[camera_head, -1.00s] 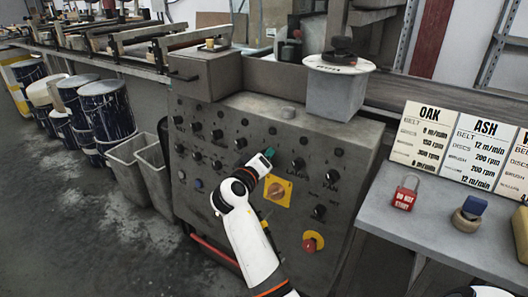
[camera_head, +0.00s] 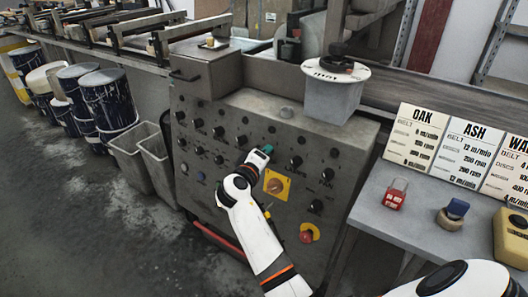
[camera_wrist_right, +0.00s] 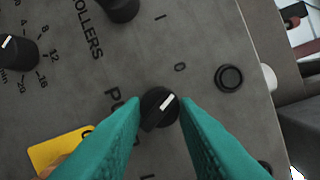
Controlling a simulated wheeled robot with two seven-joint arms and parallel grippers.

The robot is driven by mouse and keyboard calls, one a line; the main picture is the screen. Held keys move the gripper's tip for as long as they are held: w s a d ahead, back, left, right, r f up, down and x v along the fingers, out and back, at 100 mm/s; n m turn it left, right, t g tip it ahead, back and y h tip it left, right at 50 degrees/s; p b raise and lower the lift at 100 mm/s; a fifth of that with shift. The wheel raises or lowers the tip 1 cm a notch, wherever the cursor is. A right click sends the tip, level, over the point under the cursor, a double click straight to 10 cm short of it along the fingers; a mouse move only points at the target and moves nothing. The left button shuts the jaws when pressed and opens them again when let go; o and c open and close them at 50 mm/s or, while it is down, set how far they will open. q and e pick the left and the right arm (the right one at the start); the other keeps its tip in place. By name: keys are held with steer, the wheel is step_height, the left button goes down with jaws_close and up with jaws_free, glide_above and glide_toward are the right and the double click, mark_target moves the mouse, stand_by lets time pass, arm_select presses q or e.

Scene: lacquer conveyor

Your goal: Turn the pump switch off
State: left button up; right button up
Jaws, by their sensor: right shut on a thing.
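The pump switch (camera_wrist_right: 159,108) is a black rotary knob on the grey control panel (camera_head: 240,235). A partly hidden label starting with "P" is beside it in the right wrist view. Its white mark points up and right, toward the printed "0". My right gripper (camera_head: 267,150) is at the panel face, above and left of a yellow plate (camera_head: 283,190) with a knob. In the right wrist view its teal fingers (camera_wrist_right: 160,115) are shut on the pump switch, one on each side. The fingers hide part of the surrounding print. My left gripper is not in view.
Several other black knobs surround the gripper, one of them near the rollers label (camera_wrist_right: 120,8). A red emergency button (camera_head: 307,237) is lower right. A side table (camera_head: 390,220) holds a red padlock (camera_head: 396,194) and sign cards. Bins (camera_head: 130,160) and drums stand left.

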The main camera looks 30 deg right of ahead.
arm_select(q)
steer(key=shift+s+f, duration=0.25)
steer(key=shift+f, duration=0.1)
arm_select(e)
steer(key=o, duration=1)
steer(key=shift+c, duration=0.2)
